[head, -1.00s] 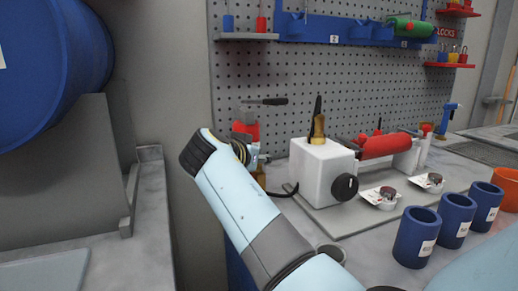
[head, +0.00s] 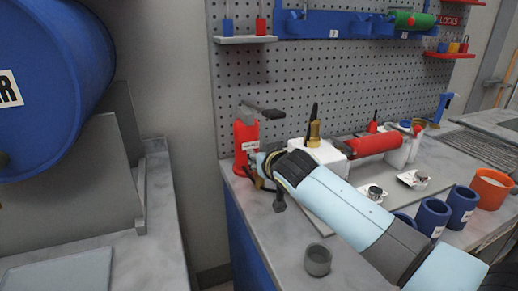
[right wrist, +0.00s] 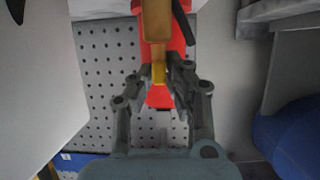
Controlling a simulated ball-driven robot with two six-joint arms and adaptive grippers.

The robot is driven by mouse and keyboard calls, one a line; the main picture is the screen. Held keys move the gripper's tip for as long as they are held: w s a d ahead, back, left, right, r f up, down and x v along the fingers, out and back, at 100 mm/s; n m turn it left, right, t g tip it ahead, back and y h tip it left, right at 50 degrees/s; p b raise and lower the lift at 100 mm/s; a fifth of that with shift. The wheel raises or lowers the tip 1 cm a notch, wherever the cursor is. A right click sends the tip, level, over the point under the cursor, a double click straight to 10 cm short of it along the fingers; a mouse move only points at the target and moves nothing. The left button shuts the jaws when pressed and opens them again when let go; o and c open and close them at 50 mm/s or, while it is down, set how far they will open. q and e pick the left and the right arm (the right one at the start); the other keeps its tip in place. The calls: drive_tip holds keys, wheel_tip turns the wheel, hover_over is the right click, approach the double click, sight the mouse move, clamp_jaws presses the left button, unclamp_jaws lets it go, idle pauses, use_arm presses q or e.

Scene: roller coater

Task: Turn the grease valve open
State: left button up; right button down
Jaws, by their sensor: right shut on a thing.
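My right gripper (head: 256,166) reaches in at the front of a red stand (head: 244,138) with a white label and a dark lever on top (head: 264,111). In the right wrist view the gripper (right wrist: 162,80) is shut on a narrow brass-coloured piece (right wrist: 156,28), with the red stand (right wrist: 177,40) behind it. Its fingers hide part of this piece, and I cannot tell whether it is the grease valve. My left gripper is out of view.
A white box (head: 326,153) with a brass-handled tool and a red roller (head: 372,144) stand behind my right arm. A grey cup (head: 317,260) is near the bench's front edge. Blue cups (head: 432,216) and an orange cup (head: 490,188) are right. A blue barrel (head: 45,85) is left.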

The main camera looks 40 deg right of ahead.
drive_tip(key=shift+n+y+p, duration=0.3)
drive_tip(key=shift+y, duration=0.1)
drive_tip(key=c, duration=1.4)
unclamp_jaws()
drive_tip(key=shift+o, duration=0.2)
drive_tip(key=v, duration=1.2)
drive_tip(key=shift+s+f, duration=0.1)
drive_tip(key=shift+f, duration=0.05)
